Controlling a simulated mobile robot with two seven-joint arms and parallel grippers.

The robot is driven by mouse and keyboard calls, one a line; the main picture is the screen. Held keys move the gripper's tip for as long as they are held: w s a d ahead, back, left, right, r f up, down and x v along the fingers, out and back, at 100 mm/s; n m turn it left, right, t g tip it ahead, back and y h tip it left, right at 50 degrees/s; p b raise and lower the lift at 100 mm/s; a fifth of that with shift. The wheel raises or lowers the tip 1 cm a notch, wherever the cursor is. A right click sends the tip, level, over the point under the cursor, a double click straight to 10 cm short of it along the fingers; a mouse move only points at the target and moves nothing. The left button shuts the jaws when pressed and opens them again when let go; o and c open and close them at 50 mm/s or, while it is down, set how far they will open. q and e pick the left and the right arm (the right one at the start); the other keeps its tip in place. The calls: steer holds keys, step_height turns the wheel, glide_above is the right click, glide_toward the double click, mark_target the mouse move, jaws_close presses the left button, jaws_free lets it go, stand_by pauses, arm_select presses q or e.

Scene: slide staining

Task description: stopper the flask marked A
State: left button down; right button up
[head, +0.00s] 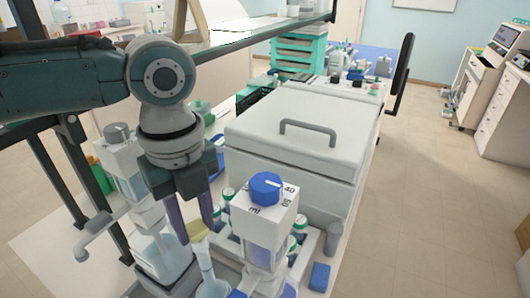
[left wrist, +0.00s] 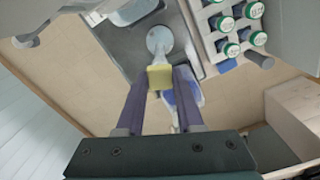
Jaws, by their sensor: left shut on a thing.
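My left gripper (head: 194,230) points down in the head view. It is shut on a small yellow stopper (head: 198,231), which also shows between the fingertips in the left wrist view (left wrist: 160,78). A clear flask with a narrow neck (head: 208,274) stands just below and right of the fingertips. A wider pale glass vessel (head: 163,255) stands to its left, partly behind the fingers. In the left wrist view, a round pale flask (left wrist: 159,41) lies just beyond the stopper; I cannot tell if they touch. No letter A is legible. My right gripper is not in view.
A dispenser bottle with a blue knob (head: 266,190) stands close right of the gripper; another dispenser (head: 118,135) stands left. Several green-capped vials (left wrist: 232,49) sit in a rack. A large white lidded box (head: 300,140) blocks the space behind.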

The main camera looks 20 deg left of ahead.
arm_select(q)
steer(key=shift+f, duration=0.4)
stand_by(0.6)
steer(key=shift+c, duration=0.3)
jaws_free()
stand_by(0.4)
steer(key=shift+r, duration=0.15)
step_height(320, 180, up, 6)
steer(key=p, duration=0.6)
steer(key=shift+p, duration=0.35)
jaws_close()
stand_by(0.6)
